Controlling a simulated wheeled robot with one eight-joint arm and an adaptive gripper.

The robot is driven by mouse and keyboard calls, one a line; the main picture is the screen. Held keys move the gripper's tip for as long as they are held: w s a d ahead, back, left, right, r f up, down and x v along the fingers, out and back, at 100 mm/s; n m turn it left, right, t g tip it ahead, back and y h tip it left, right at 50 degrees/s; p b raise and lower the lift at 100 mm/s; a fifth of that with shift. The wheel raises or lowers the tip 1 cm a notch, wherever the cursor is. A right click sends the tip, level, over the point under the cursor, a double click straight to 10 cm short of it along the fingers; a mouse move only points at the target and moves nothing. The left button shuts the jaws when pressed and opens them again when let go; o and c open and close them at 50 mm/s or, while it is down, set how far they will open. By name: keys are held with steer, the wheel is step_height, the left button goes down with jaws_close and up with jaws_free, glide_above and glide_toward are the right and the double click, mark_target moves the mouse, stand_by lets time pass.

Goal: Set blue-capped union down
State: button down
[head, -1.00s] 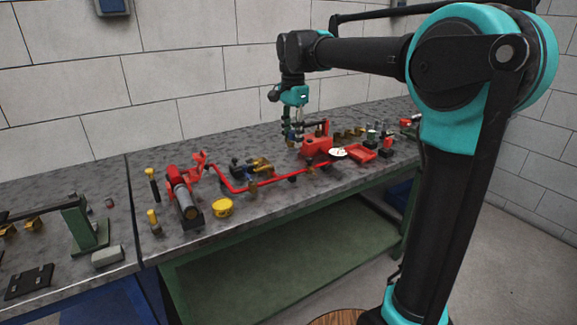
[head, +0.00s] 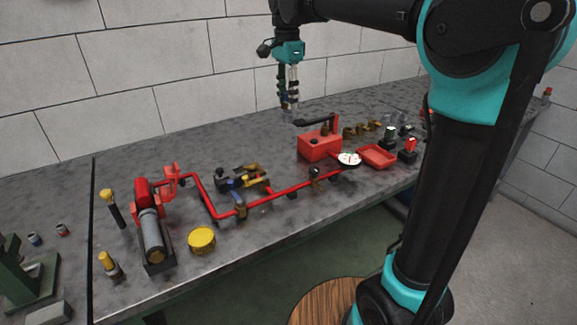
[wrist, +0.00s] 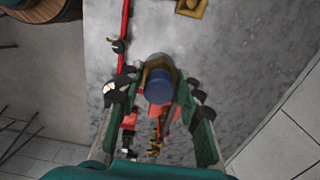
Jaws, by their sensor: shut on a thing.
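My gripper (head: 288,103) hangs above the back of the grey bench, up and left of the red box in the head view. It is shut on the blue-capped union. In the wrist view the union (wrist: 158,68) sits between the two fingertips, its round blue cap (wrist: 159,87) facing the camera and its brownish body partly covered by the fingers. In the head view the union is too small and covered to make out clearly. The grey bench top (head: 150,145) lies below, apart from the gripper.
A red pipe (head: 285,192) runs along the bench to a red pump unit (head: 150,205). A red box (head: 318,148), white gauge (head: 349,159), red tray (head: 378,155) and several brass fittings (head: 362,129) stand to the right. A yellow cap (head: 202,240) lies in front. The back left of the bench is clear.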

steer(key=shift+w+n, duration=0.15)
steer(key=shift+n, duration=0.15)
steer(key=shift+a+n, duration=0.15)
steer(key=shift+n, duration=0.45)
steer(key=shift+f, duration=0.25)
step_height(320, 180, down, 19)
steer(key=shift+f, duration=0.2)
steer(key=c, duration=1)
jaws_free()
steer(key=shift+f, duration=0.1)
